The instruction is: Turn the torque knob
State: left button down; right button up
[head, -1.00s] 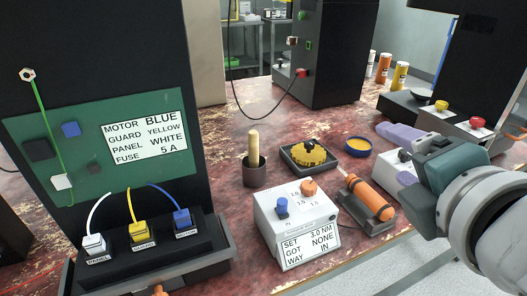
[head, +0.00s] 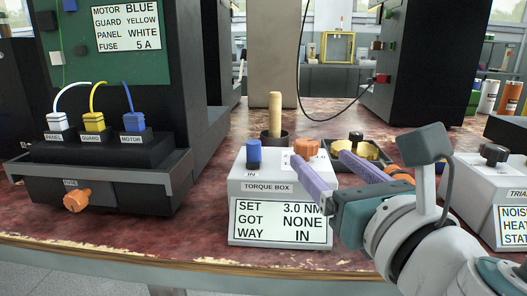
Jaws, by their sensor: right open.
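The white torque box (head: 234,186) stands on the worn red bench, its display reading SET 3.0 NM, GOT NONE, WAY IN. An orange knob (head: 306,146) sits on the right of its top, and a blue switch (head: 254,155) marked IN on the left. My right gripper (head: 322,158) is open, its two purple fingers pointing at the box's right top from the front right. The finger tips appear close to the orange knob; I cannot tell whether they touch it. The gripper hides the box's right edge. My left gripper is not in view.
The black connector housing (head: 100,185) with an orange front knob (head: 77,200) stands left. Behind the box are a dark cup with a wooden handle (head: 275,115) and a yellow gear (head: 357,149). An orange tool (head: 400,174) is partly hidden. Another white box (head: 478,190) stands right.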

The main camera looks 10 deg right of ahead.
aim_at(311, 149)
jog(key=w+b, duration=0.1)
jog(key=w, duration=0.5)
jog(key=shift+a, duration=0.1)
jog(key=shift+w, duration=0.75)
jog(key=shift+c, duration=0.2)
jog(key=c, duration=0.8)
grip_shut()
